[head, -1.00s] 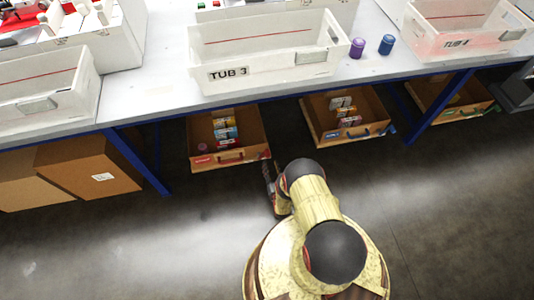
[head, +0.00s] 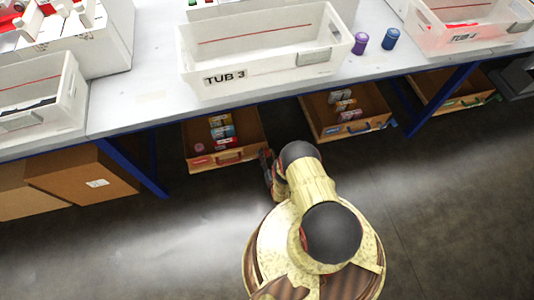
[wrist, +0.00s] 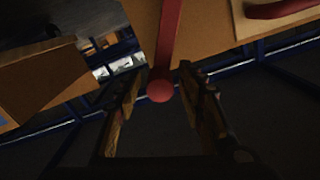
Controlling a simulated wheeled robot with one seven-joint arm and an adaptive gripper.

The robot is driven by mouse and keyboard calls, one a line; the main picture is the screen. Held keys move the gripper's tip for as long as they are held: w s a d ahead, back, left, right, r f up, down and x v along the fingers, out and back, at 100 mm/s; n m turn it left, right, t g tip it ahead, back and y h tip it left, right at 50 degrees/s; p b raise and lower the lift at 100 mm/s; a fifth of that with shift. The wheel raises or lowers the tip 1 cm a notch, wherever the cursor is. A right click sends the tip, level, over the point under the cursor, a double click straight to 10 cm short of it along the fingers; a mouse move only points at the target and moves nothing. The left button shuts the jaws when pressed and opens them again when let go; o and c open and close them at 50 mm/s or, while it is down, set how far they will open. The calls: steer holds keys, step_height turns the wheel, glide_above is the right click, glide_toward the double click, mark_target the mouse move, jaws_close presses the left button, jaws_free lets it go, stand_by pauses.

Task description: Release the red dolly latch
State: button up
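The red latch (wrist: 168,35) shows in the wrist view as a red bar running down the brown dolly side (wrist: 215,30), ending in a round red knob (wrist: 160,90). My gripper (wrist: 161,75) is open, with one finger on each side of the knob and a visible gap on both sides. How deep the knob sits between the fingers is hard to tell. In the head view my gripper (head: 265,165) is at the right front corner of the wooden dolly with the red label (head: 188,150). The latch itself cannot be made out there.
A dolly with a blue label (head: 310,115) and one with a green label (head: 425,98) stand to the right under the white table (head: 130,110). Blue table legs (head: 140,170) flank this space. Cardboard boxes (head: 90,180) stand left. The front floor is clear.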

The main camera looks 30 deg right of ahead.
jaws_close()
stand_by(0.7)
